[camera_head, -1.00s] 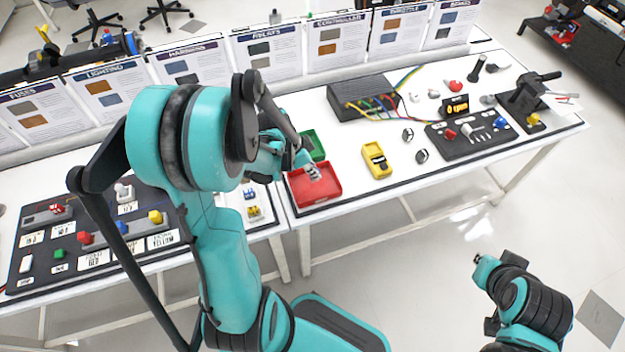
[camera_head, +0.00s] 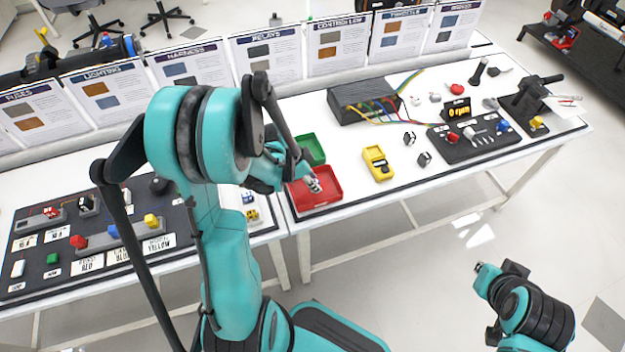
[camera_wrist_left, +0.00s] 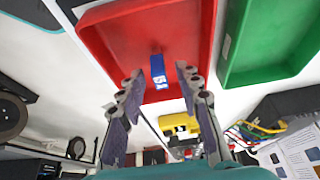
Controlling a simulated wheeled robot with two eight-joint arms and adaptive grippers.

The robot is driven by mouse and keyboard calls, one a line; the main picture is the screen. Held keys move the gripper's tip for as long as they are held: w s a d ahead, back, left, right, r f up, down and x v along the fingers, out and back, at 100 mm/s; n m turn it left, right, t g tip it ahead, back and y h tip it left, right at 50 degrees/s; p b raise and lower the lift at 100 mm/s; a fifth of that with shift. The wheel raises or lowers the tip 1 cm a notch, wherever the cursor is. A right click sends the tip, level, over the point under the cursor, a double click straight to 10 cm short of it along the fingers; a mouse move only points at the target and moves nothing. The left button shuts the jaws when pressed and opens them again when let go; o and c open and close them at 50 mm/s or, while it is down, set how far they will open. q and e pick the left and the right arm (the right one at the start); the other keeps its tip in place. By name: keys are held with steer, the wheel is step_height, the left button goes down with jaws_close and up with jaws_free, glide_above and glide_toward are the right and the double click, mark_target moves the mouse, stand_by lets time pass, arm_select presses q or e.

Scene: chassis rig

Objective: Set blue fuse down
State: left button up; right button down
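The blue fuse (camera_wrist_left: 158,72), marked with white figures, shows over the floor of the red tray (camera_wrist_left: 110,35) in the left wrist view. My left gripper (camera_wrist_left: 160,75) is open, with one finger on each side of the fuse and a visible gap to it on both sides. I cannot tell whether the fuse lies flat or stands. In the head view my left gripper (camera_head: 313,184) is at the red tray (camera_head: 300,198), and the fuse is too small to make out there. My right gripper (camera_head: 478,268) is away from the table over the floor, its fingers too small to read.
A green tray (camera_head: 313,149) adjoins behind the red one. A yellow meter (camera_head: 378,163) stands to the right, with a black box (camera_head: 362,98) and wires behind. Small blue (camera_head: 248,196) and yellow (camera_head: 252,214) pieces lie left of the red tray. A dark board (camera_head: 75,280) is further left.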

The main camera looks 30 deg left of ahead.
arm_select(q)
steer(key=shift+r, duration=0.1)
steer(key=shift+a+r+p, duration=0.1)
steer(key=shift+r+p, duration=0.25)
steer(key=p+v, duration=0.4)
steer(key=v, duration=0.6)
steer(key=s+d+r+n+t+y, duration=0.3)
steer(key=s+d+r+n, duration=0.5)
steer(key=d+r, duration=0.3)
steer(key=d, duration=0.2)
steer(key=shift+d+r+t, duration=0.25)
steer(key=shift+d+t, duration=0.05)
